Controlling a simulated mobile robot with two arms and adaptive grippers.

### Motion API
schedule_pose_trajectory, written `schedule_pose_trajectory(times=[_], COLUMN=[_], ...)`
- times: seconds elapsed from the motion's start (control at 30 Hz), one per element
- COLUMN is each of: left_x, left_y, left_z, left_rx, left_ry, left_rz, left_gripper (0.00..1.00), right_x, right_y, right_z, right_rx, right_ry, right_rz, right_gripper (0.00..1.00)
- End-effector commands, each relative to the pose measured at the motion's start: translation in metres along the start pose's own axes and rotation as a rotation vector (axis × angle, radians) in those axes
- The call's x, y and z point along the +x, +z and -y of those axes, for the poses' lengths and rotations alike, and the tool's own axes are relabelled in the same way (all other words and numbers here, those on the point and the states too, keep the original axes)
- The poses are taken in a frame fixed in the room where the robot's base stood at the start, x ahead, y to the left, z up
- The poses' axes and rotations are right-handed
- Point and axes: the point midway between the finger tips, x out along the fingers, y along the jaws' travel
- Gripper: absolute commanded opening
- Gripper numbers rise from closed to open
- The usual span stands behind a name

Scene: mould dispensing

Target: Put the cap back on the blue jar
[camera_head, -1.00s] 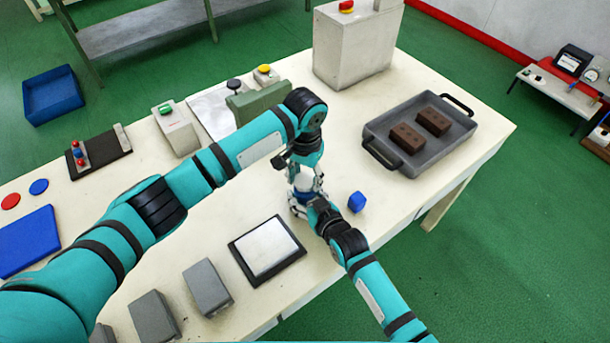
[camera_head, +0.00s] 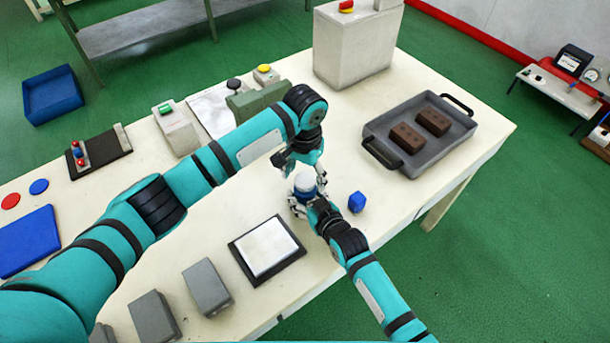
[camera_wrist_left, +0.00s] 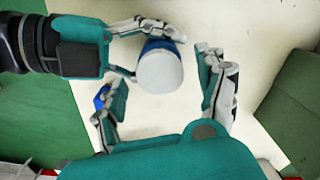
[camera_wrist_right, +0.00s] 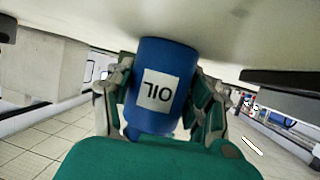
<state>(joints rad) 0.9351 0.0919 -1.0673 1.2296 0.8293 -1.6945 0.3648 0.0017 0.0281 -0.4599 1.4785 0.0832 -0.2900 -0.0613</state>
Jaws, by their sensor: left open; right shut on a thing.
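The blue jar (camera_head: 305,196) stands on the table; in the right wrist view the jar (camera_wrist_right: 160,100) shows a white OIL label and appears upside down. The white cap (camera_head: 304,182) sits on top of the jar; in the left wrist view the cap (camera_wrist_left: 160,71) covers the jar's top. I cannot tell whether it is fully seated. My right gripper (camera_head: 307,195) is shut around the jar's sides. My left gripper (camera_head: 302,170) is open just above the cap, its fingers spread apart on either side and clear of it.
A small blue block (camera_head: 357,202) lies right of the jar. A grey tray (camera_head: 440,155) with two brown blocks is at the back right. A black-framed white plate (camera_head: 267,248) and grey blocks (camera_head: 206,287) are in front. A grey box (camera_head: 350,50) stands behind.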

Motion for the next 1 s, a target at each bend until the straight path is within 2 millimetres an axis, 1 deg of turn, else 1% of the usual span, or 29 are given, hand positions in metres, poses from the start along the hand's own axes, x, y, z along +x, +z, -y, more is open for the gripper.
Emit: schedule_pose_trajectory(times=[0.17,0.3,0.4,0.5,0.6,0.7,0.97,1.0], left_x=[-0.033,-0.064,-0.083,-0.098,-0.108,-0.113,-0.114,-0.114], left_y=[-0.001,-0.001,-0.001,-0.001,-0.001,0.000,0.000,0.000], left_z=[0.000,0.000,0.000,0.000,0.000,0.000,0.000,0.000], left_rx=[0.001,0.001,0.001,0.001,0.000,0.000,0.000,0.000], left_ry=[0.000,-0.001,0.000,0.000,0.000,-0.001,0.000,0.000], left_rz=[-0.006,-0.006,-0.006,-0.004,-0.004,-0.001,-0.001,-0.001], left_gripper=[0.74,0.74,0.74,0.74,0.74,0.74,0.74,0.74], right_x=[0.000,0.000,0.000,0.000,0.000,0.000,0.000,0.000], right_y=[0.000,0.000,0.000,0.000,0.000,0.000,0.000,0.000], right_z=[0.000,0.000,0.000,0.000,0.000,0.000,0.000,0.000], right_rx=[-0.001,-0.001,-0.001,-0.001,-0.001,-0.001,-0.001,-0.001], right_ry=[0.000,0.000,0.000,0.000,0.000,0.000,0.000,0.000], right_rz=[0.000,0.000,0.000,0.000,0.000,0.000,0.000,0.000], right_gripper=[0.00,0.00,0.00,0.00,0.00,0.00,0.00,0.56])
